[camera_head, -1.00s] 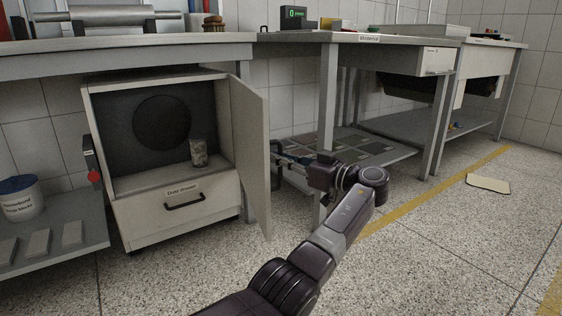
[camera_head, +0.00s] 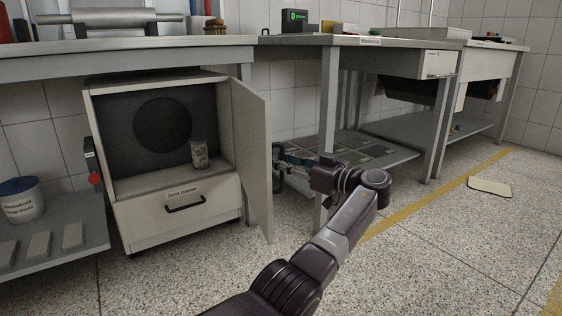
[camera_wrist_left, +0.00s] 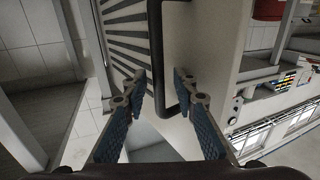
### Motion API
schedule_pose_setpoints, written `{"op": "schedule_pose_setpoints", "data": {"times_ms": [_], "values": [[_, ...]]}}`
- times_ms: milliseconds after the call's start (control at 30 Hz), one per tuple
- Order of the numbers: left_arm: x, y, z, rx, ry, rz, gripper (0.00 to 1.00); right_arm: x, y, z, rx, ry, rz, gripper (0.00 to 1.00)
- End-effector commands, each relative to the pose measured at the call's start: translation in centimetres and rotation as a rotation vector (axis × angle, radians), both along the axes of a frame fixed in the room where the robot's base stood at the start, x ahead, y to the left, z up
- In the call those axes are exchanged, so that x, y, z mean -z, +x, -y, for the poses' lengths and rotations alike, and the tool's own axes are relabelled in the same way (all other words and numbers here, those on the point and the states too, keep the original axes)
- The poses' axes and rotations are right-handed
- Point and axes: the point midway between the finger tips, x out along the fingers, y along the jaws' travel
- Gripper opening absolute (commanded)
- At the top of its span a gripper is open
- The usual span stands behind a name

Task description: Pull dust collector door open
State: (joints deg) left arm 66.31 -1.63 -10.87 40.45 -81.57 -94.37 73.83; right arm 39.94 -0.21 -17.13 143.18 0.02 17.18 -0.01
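The dust collector (camera_head: 213,203) is a pale cabinet under the left bench. Its door (camera_head: 252,150) stands swung out on the right side, so the dark interior with a round black disc (camera_head: 163,123) shows. My left gripper (camera_head: 284,158) is just right of the door's outer face, partly hidden by its edge. In the left wrist view the dark bar handle (camera_wrist_left: 157,60) on the pale door (camera_wrist_left: 215,60) runs between the two blue-padded fingers of my left gripper (camera_wrist_left: 158,77). The fingers are spread, with visible gaps to the bar. My right gripper is not visible.
A jar (camera_head: 200,154) stands inside the cabinet above a drawer (camera_head: 180,210) with a dark handle. A bench leg (camera_head: 327,130) and a low shelf (camera_head: 385,158) are close behind my left arm. The floor in front of the cabinet is clear.

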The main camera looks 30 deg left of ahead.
Motion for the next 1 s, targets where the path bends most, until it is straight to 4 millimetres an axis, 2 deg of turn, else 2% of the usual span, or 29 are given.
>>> {"op": "schedule_pose_setpoints", "data": {"times_ms": [167,500,700,1000], "values": [[0.0,-0.1,2.8,0.004,0.001,0.001,0.26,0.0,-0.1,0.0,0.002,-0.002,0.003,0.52],[-0.1,-0.6,9.6,0.002,0.0,-0.001,0.26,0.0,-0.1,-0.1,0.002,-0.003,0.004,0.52],[0.0,-0.8,11.4,0.0,0.001,0.0,0.26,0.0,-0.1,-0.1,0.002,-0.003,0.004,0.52],[0.0,-0.8,11.6,-0.001,0.0,0.0,0.26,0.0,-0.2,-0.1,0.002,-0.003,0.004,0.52]]}}
